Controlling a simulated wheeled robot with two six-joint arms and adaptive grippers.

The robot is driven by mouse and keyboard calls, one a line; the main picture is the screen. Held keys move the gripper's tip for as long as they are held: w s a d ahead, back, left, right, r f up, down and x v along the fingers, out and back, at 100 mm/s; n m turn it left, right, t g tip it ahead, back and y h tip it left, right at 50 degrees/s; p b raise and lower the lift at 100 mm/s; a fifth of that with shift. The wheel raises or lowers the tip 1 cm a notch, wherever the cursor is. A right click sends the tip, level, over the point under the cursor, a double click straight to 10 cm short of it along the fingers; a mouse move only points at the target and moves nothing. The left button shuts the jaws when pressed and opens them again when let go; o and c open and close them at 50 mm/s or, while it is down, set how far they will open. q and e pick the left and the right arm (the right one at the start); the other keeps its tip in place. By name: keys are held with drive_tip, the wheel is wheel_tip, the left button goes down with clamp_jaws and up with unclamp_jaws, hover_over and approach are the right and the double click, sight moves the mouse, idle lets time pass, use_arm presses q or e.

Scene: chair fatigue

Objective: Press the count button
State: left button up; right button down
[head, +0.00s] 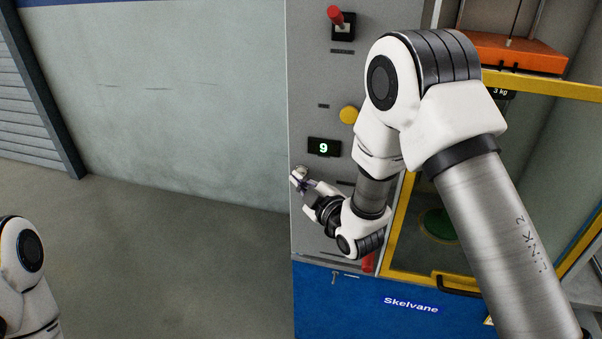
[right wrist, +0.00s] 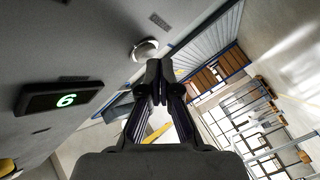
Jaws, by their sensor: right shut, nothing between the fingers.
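A grey panel (head: 318,75) carries a small display (head: 323,147) reading a green 9. In the right wrist view the display (right wrist: 60,98) appears turned over, so the digit looks like a 6. A pale round button (right wrist: 145,49) sits on the panel below the display; in the head view it is hard to separate from the fingertips. I cannot read which button is the count one. My right gripper (head: 303,182) is shut and empty at the panel's left side. Its fingertips (right wrist: 153,75) appear close to the pale button; contact cannot be told. My left gripper is outside the view.
A yellow round button (head: 349,115) is above the display, and a red-tipped switch (head: 341,22) higher up. A yellow-framed test bay (head: 400,235) with an orange weight (head: 512,52) stands right, partly behind my right arm. Open floor (head: 180,250) lies left of the blue base (head: 340,310).

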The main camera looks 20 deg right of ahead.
drive_tip(key=shift+w+d, duration=0.2)
drive_tip(key=shift+w, duration=0.1)
idle(0.7)
drive_tip(key=shift+s+a, duration=0.5)
drive_tip(key=shift+s, duration=0.2)
drive_tip(key=s+a, duration=0.1)
drive_tip(key=s, duration=0.1)
drive_tip(key=s+a+b, duration=0.1)
drive_tip(key=s, duration=0.1)
drive_tip(key=shift+a, duration=0.35)
drive_tip(key=shift+s+f, duration=0.1)
idle(0.6)
